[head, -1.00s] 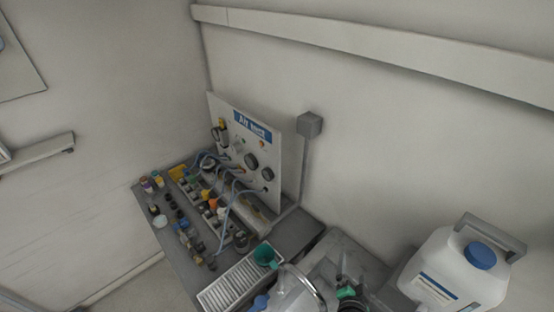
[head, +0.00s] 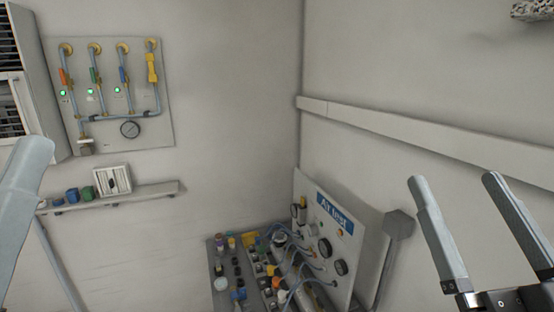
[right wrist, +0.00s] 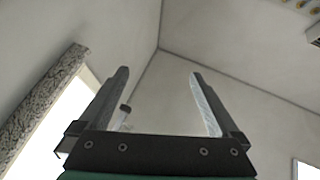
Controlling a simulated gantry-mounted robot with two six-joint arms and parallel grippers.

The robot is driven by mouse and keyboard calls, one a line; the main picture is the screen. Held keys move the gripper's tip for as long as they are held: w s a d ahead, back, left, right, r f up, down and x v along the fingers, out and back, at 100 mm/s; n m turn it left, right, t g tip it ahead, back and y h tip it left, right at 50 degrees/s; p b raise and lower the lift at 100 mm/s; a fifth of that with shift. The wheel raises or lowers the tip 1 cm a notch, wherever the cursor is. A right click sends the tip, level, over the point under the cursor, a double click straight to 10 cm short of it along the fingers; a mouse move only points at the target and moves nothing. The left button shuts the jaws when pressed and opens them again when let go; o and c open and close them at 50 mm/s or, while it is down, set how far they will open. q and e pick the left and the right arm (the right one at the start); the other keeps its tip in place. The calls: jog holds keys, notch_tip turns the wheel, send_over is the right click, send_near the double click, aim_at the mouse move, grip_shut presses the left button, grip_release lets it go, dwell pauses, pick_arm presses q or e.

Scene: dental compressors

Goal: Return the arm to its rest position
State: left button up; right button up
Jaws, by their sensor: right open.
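My right gripper (head: 451,180) is raised at the right of the head view, in front of the bare wall. Its two grey fingers point up and stand apart with nothing between them. The right wrist view also shows the open, empty gripper (right wrist: 158,72), with walls and a corner beyond it. I cannot make out my left gripper's jaws. A pale grey piece at the left edge of the head view is cut off, and I cannot tell what part it is.
A wall shelf (head: 150,192) and a pipe panel (head: 112,100) are at left. A ledge (head: 390,134) runs along the right wall.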

pick_arm(q)
notch_tip(320, 180, down, 10)
jog(key=b, duration=1)
pick_arm(e)
jog(key=s+a+f+t+y, duration=0.1)
jog(key=s+f+t, duration=0.25)
jog(key=s, duration=0.45)
pick_arm(q)
notch_tip(320, 180, up, 21)
jog(key=p, duration=2.1)
pick_arm(e)
notch_tip(320, 180, up, 20)
pick_arm(q)
notch_tip(320, 180, down, 32)
jog(key=b, duration=3.2)
jog(key=shift+f+b, duration=0.25)
jog(key=shift+b, duration=0.05)
pick_arm(e)
notch_tip(320, 180, down, 32)
jog(key=shift+w+a+g, duration=0.2)
jog(key=shift+w+g, duration=0.15)
jog(key=shift+w, duration=0.05)
pick_arm(q)
jog(key=shift+o, duration=0.2)
